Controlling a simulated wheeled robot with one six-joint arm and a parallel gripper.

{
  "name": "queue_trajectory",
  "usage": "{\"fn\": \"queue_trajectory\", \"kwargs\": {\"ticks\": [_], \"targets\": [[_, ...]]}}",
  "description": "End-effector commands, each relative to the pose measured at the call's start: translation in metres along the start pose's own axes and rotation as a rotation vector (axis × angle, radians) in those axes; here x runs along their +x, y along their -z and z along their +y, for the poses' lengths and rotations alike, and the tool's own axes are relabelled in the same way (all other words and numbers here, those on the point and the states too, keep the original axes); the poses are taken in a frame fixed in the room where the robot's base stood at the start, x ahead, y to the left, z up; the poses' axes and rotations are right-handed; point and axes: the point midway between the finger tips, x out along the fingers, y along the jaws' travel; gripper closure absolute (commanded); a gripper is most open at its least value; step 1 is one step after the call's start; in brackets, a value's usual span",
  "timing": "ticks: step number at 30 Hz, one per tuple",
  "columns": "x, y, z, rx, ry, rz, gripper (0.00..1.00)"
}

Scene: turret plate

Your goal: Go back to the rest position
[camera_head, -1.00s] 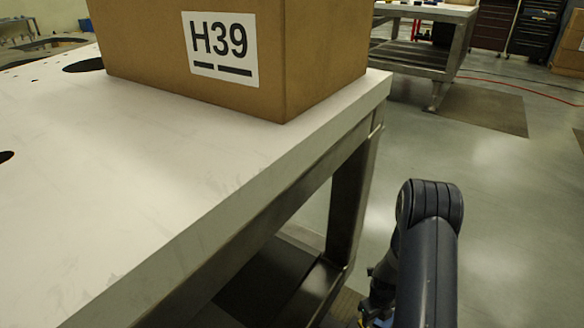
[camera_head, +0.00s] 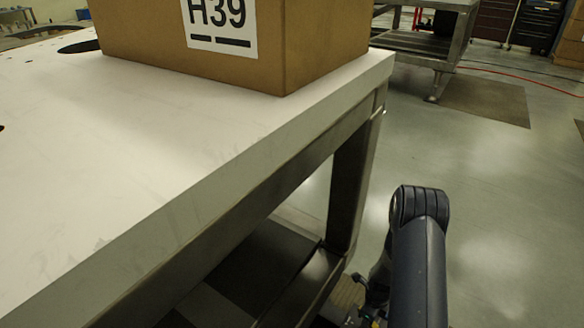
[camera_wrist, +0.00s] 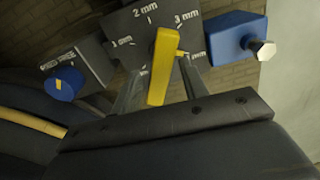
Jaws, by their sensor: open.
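My gripper (camera_wrist: 160,84) is open in the wrist view, its two grey fingers spread with nothing clearly held between them. A yellow pointer-like lever (camera_wrist: 164,62) shows between the fingers, in front of a dark plate (camera_wrist: 128,22) marked "2 mm" and "3 mm". I cannot tell whether the fingers touch the lever. A blue knob (camera_wrist: 64,84) on a dark block is at the left, and a blue block (camera_wrist: 232,34) with a pale hexagonal head is at the right. In the head view my arm is at the lower right, and the gripper cannot be made out.
A white-topped metal table (camera_head: 150,150) fills the left of the head view, its edge close to my arm. A cardboard box (camera_head: 310,45) labelled H39 stands on it. Another metal table (camera_head: 425,45) is farther back. Open floor (camera_head: 500,200) lies to the right.

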Motion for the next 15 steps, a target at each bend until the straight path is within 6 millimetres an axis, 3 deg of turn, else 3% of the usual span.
{"fn": "queue_trajectory", "kwargs": {"ticks": [15], "targets": [[-0.0003, 0.0, -0.0001, -0.287, 0.0, 0.0, 0.58]]}}
